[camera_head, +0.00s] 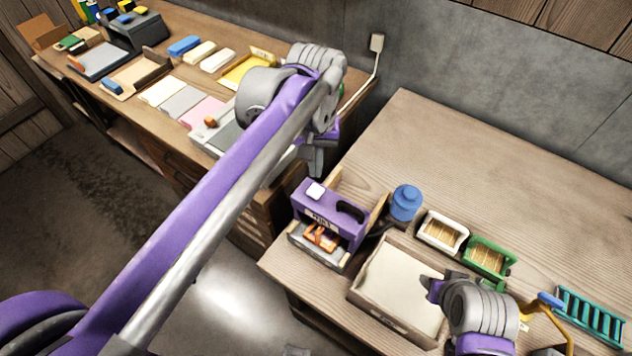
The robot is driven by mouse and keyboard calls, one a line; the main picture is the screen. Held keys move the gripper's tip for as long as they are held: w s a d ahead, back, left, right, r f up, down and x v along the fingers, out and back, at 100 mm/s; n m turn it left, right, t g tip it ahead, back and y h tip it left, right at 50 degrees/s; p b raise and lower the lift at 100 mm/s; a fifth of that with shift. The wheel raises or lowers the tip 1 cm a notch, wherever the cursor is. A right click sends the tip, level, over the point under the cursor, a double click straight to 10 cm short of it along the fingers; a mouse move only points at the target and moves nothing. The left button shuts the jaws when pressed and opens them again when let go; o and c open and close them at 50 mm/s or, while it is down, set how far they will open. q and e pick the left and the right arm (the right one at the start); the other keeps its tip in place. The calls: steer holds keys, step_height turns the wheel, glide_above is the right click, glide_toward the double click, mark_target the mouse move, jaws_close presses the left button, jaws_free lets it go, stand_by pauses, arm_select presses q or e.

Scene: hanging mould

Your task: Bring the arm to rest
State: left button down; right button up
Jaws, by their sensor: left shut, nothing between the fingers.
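My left arm reaches in from the lower left, a long purple and grey link crossing the middle of the view. My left gripper (316,160) points down at its end, by the gap between the back bench and the right table. It is shut and holds nothing. My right gripper (432,290) shows at the lower right, beside the right edge of a shallow tray. Its fingers are small and partly hidden by its own wrist, so I cannot tell their state.
A purple machine (319,215), a blue container (405,203), a white tray (442,232), a green tray (487,256) and a shallow tray (368,311) stand on the right table (480,160). The back bench (185,24) holds several coloured blocks and sheets. The right table's far part is clear.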

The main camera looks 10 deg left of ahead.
arm_select(q)
steer(key=shift+r, duration=0.5)
steer(key=shift+f, duration=0.1)
steer(key=shift+s, duration=0.1)
steer(key=s+a+f+m+t, duration=0.1)
steer(key=s+a+f+t, duration=0.2)
steer(key=s+f, duration=0.3)
steer(key=s+a+f+m+t, duration=0.1)
steer(key=s+a+f+t, duration=0.1)
steer(key=s+f, duration=0.4)
steer(key=shift+s+a+f+t, duration=0.35)
steer(key=shift+a+f, duration=0.25)
steer(key=shift+a, duration=0.25)
